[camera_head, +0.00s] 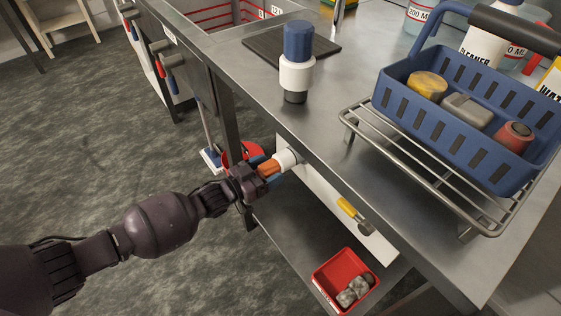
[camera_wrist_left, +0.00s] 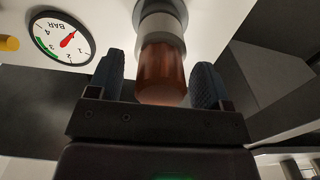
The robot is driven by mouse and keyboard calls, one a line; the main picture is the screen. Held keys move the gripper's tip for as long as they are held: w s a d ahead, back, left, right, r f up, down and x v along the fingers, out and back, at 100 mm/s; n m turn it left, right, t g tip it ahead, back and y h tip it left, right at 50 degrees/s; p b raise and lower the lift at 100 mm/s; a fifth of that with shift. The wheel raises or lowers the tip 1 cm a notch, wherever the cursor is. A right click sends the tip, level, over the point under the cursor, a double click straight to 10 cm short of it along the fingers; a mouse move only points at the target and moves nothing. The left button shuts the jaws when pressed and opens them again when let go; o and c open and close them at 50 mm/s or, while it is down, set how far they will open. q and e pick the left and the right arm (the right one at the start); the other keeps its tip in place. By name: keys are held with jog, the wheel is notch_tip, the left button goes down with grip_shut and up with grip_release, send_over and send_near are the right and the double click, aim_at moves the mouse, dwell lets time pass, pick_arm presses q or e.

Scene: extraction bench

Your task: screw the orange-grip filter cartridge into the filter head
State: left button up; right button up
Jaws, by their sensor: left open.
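The orange grip of the filter cartridge (camera_head: 268,168) points out from the white panel below the bench edge. In the left wrist view the orange-brown grip (camera_wrist_left: 162,72) runs up to a pale grey collar (camera_wrist_left: 160,22). A white cylindrical part (camera_head: 288,159) sits between the grip and the panel; I cannot tell where cartridge ends and filter head begins. My left gripper (camera_head: 262,170) is open, its blue fingers on either side of the grip, with gaps showing in the left wrist view (camera_wrist_left: 159,84). The far end of the cartridge is hidden. My right gripper is not in view.
A pressure gauge (camera_wrist_left: 61,39) and a yellow-handled valve (camera_head: 348,209) are on the panel. A red bin (camera_head: 329,279) sits on the lower shelf. On the bench stand a blue-and-white cylinder (camera_head: 297,72) and a blue basket (camera_head: 455,135) on a wire rack (camera_head: 400,158).

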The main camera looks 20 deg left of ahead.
pick_arm(q)
jog(key=n, duration=0.4)
jog(key=shift+n, duration=0.3)
jog(key=n+b, duration=0.1)
jog(key=n, duration=0.4)
jog(key=shift+f, duration=0.15)
jog(key=shift+n, duration=0.9)
jog(key=shift+r, duration=0.2)
jog(key=c, duration=1)
jog(key=m, duration=0.4)
jog(key=shift+r+p, duration=0.15)
jog(key=shift+p, duration=0.15)
jog(key=shift+c, duration=0.3)
jog(key=o, duration=1)
jog(key=shift+o, duration=0.5)
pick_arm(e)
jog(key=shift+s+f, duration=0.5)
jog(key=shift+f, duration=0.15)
